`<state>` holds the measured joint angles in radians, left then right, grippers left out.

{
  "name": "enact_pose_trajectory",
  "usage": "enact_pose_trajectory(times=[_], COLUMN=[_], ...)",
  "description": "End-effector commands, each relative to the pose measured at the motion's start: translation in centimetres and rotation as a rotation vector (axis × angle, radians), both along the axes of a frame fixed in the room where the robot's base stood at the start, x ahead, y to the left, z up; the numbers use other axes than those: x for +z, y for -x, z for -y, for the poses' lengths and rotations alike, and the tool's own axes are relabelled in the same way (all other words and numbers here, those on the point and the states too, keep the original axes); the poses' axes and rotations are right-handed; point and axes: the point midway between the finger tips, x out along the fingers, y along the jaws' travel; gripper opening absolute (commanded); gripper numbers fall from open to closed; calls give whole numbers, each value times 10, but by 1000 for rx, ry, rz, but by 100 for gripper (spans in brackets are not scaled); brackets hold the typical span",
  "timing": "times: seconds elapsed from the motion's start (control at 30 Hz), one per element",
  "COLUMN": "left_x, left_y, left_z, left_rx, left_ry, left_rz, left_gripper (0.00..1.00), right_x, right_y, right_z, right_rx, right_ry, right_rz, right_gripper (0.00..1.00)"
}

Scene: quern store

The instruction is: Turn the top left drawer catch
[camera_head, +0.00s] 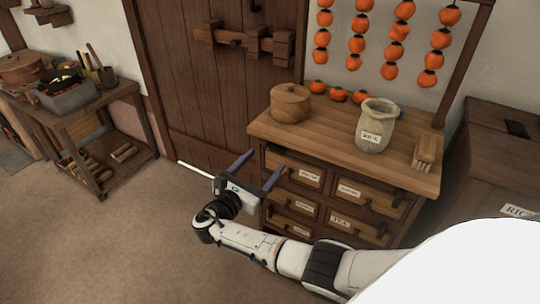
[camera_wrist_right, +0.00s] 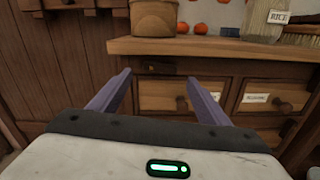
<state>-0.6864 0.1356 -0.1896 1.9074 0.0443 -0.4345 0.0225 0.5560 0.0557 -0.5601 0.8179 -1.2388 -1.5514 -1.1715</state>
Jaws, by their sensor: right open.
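The wooden drawer chest (camera_head: 344,147) stands right of the door. Its top left drawer (camera_head: 300,167) has a white label. In the right wrist view this drawer (camera_wrist_right: 160,92) shows between and beyond my fingers, with a small dark catch (camera_wrist_right: 148,67) on the rail above it and a dark pull (camera_wrist_right: 181,103) on its front. My right gripper (camera_head: 268,160) is open and empty, in front of the chest's left end, its two purple fingers pointing at the chest; it also shows in the right wrist view (camera_wrist_right: 159,78). I cannot tell the catch's exact angle. My left gripper is out of view.
A round wooden box (camera_head: 290,103), a rice jar (camera_head: 375,127) and a brush (camera_head: 425,152) stand on the chest top, which overhangs the drawers. A dark wooden bin (camera_head: 490,150) is close on the right. The floor (camera_head: 120,235) at left is clear.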

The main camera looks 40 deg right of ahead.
Motion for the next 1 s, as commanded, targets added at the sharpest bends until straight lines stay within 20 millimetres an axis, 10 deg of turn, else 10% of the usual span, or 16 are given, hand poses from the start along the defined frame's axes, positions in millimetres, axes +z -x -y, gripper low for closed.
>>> enact_pose_trajectory(times=[0.63, 0.87, 1.0], left_x=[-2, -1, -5], left_y=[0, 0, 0], left_z=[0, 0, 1], left_rx=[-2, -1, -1], left_ry=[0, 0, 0], left_rz=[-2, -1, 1], left_gripper=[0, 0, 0], right_x=[0, 0, -3], right_y=[-17, -17, -17], right_z=[40, 40, 40], right_rx=[0, 0, 0], right_ry=[-2, -2, -14], right_rz=[0, -1, 28], right_gripper=[70, 32, 29])
